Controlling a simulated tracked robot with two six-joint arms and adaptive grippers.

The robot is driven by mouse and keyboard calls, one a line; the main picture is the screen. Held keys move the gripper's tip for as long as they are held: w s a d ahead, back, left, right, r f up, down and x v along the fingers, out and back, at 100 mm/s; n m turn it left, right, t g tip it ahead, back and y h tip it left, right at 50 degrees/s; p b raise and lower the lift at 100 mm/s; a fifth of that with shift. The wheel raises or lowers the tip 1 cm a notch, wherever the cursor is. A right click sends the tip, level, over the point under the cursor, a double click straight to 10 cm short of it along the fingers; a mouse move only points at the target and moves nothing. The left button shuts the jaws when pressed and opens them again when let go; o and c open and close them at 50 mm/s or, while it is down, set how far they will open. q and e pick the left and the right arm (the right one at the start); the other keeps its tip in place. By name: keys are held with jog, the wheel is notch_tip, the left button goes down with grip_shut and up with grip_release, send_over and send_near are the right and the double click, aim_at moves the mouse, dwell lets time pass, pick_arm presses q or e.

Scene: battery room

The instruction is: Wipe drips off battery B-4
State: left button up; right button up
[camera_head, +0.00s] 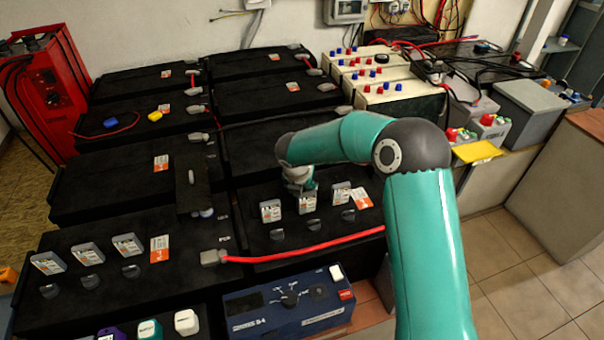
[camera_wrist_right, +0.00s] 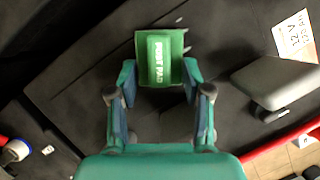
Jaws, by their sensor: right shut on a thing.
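My right gripper (camera_wrist_right: 160,92) is shut on a green pad (camera_wrist_right: 158,62) with white lettering that seems to read "POST PAD". The pad sticks out past the fingertips, over or on a black battery top. In the head view my right arm reaches in from the right, and the gripper (camera_head: 300,187) points down at the black battery (camera_head: 340,240) right of centre. I cannot read which battery is B-4. Small pale marks (camera_wrist_right: 186,50) show beside the pad; I cannot tell if they are drips. My left gripper is not in view.
Vent caps with labels (camera_head: 270,211) stand on this battery, and a red cable (camera_head: 305,252) crosses its front. A grey terminal cover (camera_wrist_right: 275,82) is right of the pad. A blue case (camera_head: 285,302) sits in front. A red charger (camera_head: 48,90) stands far left.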

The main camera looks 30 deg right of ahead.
jog(key=shift+d, duration=0.5)
jog(key=shift+c, duration=0.4)
jog(key=shift+s+d+f, duration=0.15)
jog(key=shift+s+d, duration=0.2)
jog(key=shift+d, duration=0.4)
jog(key=shift+s+d+p, duration=0.15)
jog(key=shift+d+p, duration=0.2)
jog(key=shift+d, duration=0.35)
jog(key=shift+a+f+b, duration=0.1)
jog(key=shift+a+b, duration=0.05)
jog(key=shift+b, duration=0.2)
jog(key=shift+w+a, duration=0.2)
jog(key=shift+a, duration=0.75)
jog(key=shift+w+a, duration=0.2)
jog(key=shift+a, duration=0.7)
notch_tip(320, 180, up, 5)
jog(key=p, duration=0.3)
jog(key=shift+f, duration=0.1)
jog(key=shift+w+r+p, duration=0.15)
jog(key=shift+r+p, duration=0.45)
jog(key=shift+p, duration=0.25)
jog(key=shift+r+p, duration=1.1)
jog(key=shift+r, duration=0.15)
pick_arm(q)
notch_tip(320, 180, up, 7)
